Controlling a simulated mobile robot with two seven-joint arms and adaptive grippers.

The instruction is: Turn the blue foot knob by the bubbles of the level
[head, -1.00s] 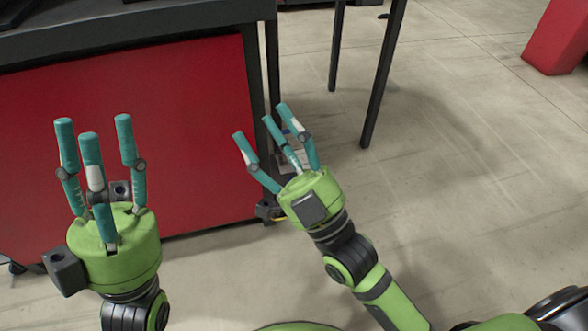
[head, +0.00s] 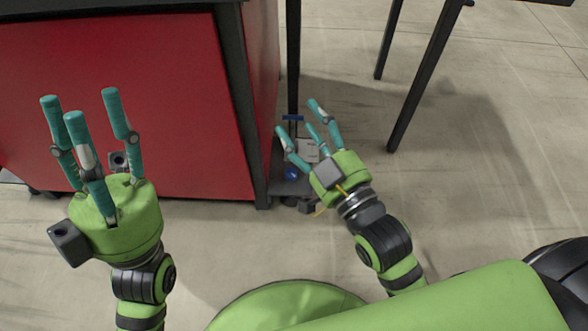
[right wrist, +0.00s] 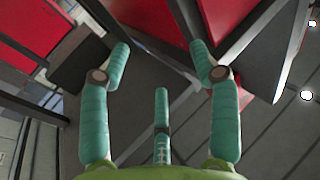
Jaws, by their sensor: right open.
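A small round blue knob (head: 291,175), which looks like the foot knob, sits low by the cabinet's right side in the head view. A thin blue bar (head: 293,117) shows above it, by a dark post. I cannot tell whether it is the level, and no bubbles can be made out. My right gripper (head: 302,121) is open and empty, just right of the knob in the picture and partly covering that area. Its three spread fingers also show in the right wrist view (right wrist: 161,62), where I cannot make out the knob. My left gripper (head: 79,103) is open and empty before the red panel.
A red-panelled cabinet (head: 120,60) with a dark frame fills the left. A pale plate-like thing (head: 308,150) shows behind my right fingers. Black table legs (head: 425,80) stand at the upper right. The floor (head: 500,160) on the right is clear.

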